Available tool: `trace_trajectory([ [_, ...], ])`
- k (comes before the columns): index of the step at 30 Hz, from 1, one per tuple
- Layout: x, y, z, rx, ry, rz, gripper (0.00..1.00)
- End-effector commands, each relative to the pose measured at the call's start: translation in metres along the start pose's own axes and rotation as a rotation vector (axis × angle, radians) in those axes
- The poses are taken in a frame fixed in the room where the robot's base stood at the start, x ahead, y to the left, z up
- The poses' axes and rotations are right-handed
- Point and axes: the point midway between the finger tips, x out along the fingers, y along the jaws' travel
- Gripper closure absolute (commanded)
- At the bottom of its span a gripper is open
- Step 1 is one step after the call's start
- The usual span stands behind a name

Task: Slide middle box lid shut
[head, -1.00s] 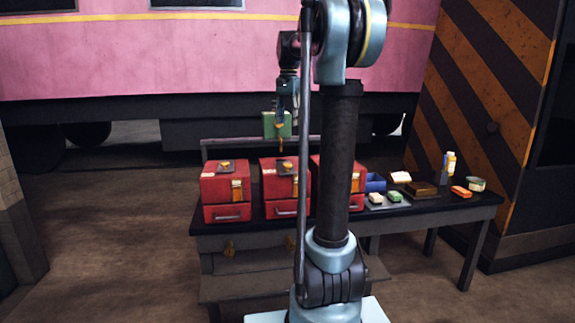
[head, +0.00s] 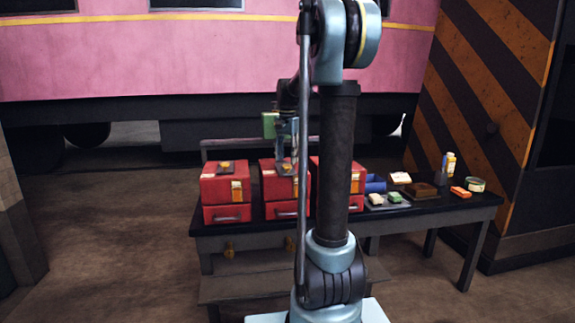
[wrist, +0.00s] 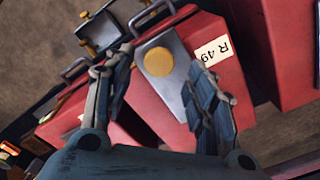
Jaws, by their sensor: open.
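The middle red box (head: 278,201) stands on the table between two similar red boxes. My gripper (head: 286,168) is low over its top in the head view and hides part of the lid there. In the wrist view my open gripper (wrist: 160,62) has its fingers apart on either side of a round brass knob (wrist: 158,62). The knob sits on a grey metal lid plate (wrist: 172,92) on a red box top (wrist: 205,35) marked "R 49". I cannot tell whether the fingers touch the plate or knob.
The left red box (head: 226,190) and right red box (head: 356,188) stand close by. A blue bin (head: 375,184), soap-like blocks and a bottle (head: 449,165) sit on the table's right part. A rail (head: 230,143) runs behind the boxes.

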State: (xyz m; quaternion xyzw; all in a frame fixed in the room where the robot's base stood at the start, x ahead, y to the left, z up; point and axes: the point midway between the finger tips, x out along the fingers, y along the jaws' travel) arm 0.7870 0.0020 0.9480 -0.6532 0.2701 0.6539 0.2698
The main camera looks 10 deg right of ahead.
Motion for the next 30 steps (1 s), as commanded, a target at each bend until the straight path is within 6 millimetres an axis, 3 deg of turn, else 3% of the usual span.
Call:
trace_trajectory([
  [7, 0.025, 0.0, 0.0, 0.0, 0.0, 0.0, 0.49],
  [18, 0.03, 0.001, 0.0, 0.001, 0.0, 0.0, 0.49],
  [20, 0.03, 0.001, 0.0, 0.001, 0.0, 0.0, 0.58],
  [25, 0.029, 0.001, -0.001, 0.001, 0.0, 0.0, 0.96],
  [30, 0.029, 0.0, -0.002, 0.002, 0.0, 0.0, 1.0],
])
